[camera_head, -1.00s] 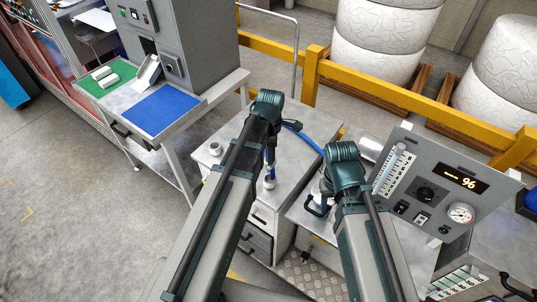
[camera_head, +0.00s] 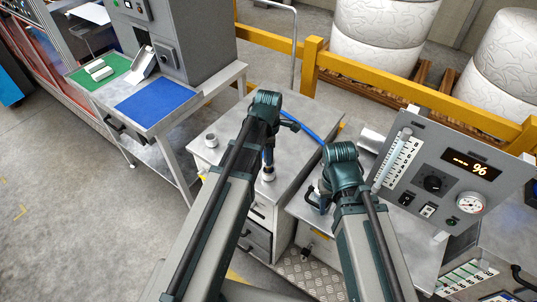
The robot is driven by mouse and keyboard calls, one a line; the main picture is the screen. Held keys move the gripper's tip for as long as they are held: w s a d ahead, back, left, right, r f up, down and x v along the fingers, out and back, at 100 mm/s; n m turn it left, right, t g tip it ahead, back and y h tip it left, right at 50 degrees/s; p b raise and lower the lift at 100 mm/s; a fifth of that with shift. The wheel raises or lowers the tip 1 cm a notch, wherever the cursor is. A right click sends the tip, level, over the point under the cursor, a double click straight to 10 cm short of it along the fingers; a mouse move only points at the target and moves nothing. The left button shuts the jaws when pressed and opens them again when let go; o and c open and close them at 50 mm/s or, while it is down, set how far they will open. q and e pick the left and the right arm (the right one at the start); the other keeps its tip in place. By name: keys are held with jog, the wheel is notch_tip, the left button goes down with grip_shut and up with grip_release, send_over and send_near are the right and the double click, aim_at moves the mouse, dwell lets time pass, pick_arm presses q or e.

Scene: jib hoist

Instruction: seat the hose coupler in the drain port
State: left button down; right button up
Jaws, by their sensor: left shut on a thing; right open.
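My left gripper (camera_head: 268,158) points down over the grey cabinet top (camera_head: 235,140). It is shut, and its arm hides most of what it holds, which I take to be the hose coupler. The blue hose (camera_head: 306,131) runs from behind the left wrist toward the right arm. A small pale round fitting (camera_head: 268,175), apparently the drain port, shows directly below the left fingertips; I cannot tell whether the coupler touches it. My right gripper (camera_head: 319,192) is open, low beside the panel stand, largely hidden by its own wrist.
A grey cup-like fitting (camera_head: 211,141) stands on the cabinet top to the left. The grey control panel (camera_head: 440,190) with a display and gauge stands close to the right arm. A bench with a blue mat (camera_head: 155,102) is at the left. A yellow rail (camera_head: 410,97) runs behind.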

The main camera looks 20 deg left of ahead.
pick_arm(q)
jog(key=shift+f, duration=0.2)
dwell(0.6)
jog(key=shift+f+b, duration=1.7)
jog(key=shift+b, duration=0.25)
jog(key=shift+c, duration=2.2)
grip_release()
jog(key=shift+r, duration=0.15)
notch_tip(320, 180, up, 14)
jog(key=p, duration=1.4)
jog(key=shift+f, duration=0.2)
jog(key=shift+f, duration=0.1)
